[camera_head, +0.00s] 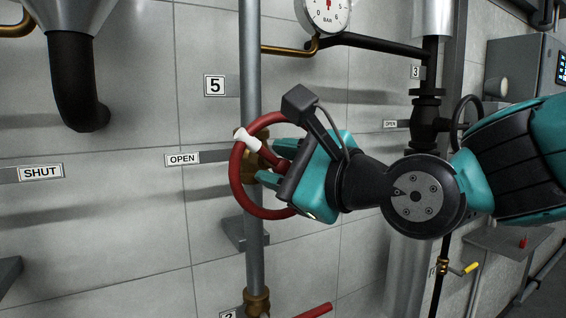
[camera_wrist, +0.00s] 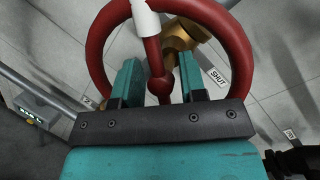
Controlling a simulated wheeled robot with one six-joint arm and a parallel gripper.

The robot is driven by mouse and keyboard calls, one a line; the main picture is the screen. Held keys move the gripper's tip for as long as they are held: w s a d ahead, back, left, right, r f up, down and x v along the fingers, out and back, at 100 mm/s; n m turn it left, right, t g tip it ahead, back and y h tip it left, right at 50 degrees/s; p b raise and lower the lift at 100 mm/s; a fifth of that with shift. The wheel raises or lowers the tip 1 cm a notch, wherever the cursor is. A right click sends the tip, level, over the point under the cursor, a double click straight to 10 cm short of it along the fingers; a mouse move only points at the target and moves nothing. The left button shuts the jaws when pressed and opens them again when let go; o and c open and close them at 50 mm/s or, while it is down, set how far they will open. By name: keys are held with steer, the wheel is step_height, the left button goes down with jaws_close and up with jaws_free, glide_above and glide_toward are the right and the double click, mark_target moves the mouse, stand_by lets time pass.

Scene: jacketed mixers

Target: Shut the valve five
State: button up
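Valve five is a red handwheel (camera_head: 236,181) on a brass body, set on a vertical grey pipe beneath a "5" plate (camera_head: 214,85). A white sleeve (camera_head: 245,139) marks its rim at upper left, at the end of a red spoke. An OPEN plate (camera_head: 182,158) is left of the wheel and a SHUT plate (camera_head: 40,172) is farther left. My gripper (camera_head: 270,165) is at the wheel from the right. In the wrist view the handwheel (camera_wrist: 98,48) shows ahead, and the spoke lies between the spread teal fingers of my gripper (camera_wrist: 160,62), with gaps beside it.
A pressure gauge (camera_head: 327,12) and a brass-and-black pipe are above. A dark elbow pipe (camera_head: 75,85) hangs at the left. Another valve's red handle (camera_head: 316,311) is below. A yellow-handled valve (camera_head: 464,269) and a small table (camera_head: 506,240) are at the lower right.

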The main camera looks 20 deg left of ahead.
jaws_close()
steer(key=shift+s+f+n+h+b, duration=0.1)
steer(key=shift+f+n+h+b, duration=0.2)
steer(key=shift+n, duration=0.5)
jaws_free()
steer(key=shift+r, duration=0.15)
steer(key=b+v, duration=0.6)
steer(key=v, duration=1.1)
steer(key=shift+d, duration=0.2)
